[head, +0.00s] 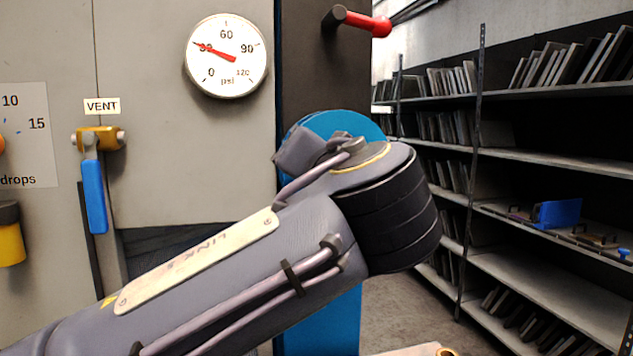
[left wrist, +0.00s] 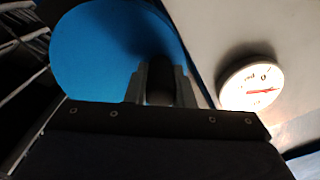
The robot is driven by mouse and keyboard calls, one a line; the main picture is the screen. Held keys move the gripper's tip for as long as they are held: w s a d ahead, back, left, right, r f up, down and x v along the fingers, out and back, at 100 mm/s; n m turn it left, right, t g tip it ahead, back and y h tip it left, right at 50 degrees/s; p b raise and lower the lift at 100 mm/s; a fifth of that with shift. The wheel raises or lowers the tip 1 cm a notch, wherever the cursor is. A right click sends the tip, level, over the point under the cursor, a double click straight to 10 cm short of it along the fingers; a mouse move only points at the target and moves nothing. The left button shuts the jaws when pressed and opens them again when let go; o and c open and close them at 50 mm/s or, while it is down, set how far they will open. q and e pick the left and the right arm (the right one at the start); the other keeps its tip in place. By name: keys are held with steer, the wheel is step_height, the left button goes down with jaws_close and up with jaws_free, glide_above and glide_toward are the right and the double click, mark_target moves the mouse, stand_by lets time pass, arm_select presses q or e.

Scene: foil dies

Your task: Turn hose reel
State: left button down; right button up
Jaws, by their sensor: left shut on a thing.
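The hose reel shows as a blue disc (head: 348,121) behind my left arm in the head view, with most of it hidden. In the left wrist view the blue disc (left wrist: 95,50) fills the upper left. My left gripper (left wrist: 161,84) is shut on a dark rounded handle (left wrist: 159,80) in front of the disc's right part. How the handle joins the disc is too dark to tell. The head view hides my left gripper behind the forearm. My right gripper is in neither view.
A pressure gauge (head: 227,56) with a red needle is on the grey panel. A red-knobbed lever (head: 365,22) sticks out above the reel. A blue-handled VENT valve (head: 95,195) is at left. Shelves (head: 545,155) stand at right. A blue panel (head: 335,325) shows below my arm.

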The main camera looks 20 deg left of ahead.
arm_select(q)
step_height(320, 180, down, 2)
steer(key=n+b, duration=0.3)
steer(key=shift+a+f+n, duration=0.1)
steer(key=shift+f+n, duration=0.05)
steer(key=shift+n, duration=0.15)
steer(key=shift+f+n+b, duration=0.3)
steer(key=shift+n+b, duration=0.5)
steer(key=shift+f+n+b, duration=0.25)
steer(key=shift+n+b, duration=0.55)
steer(key=c, duration=1.2)
jaws_free()
steer(key=shift+c, duration=0.2)
steer(key=shift+d, duration=0.2)
steer(key=v, duration=0.7)
steer(key=shift+s+d, duration=0.15)
steer(key=shift+s, duration=0.15)
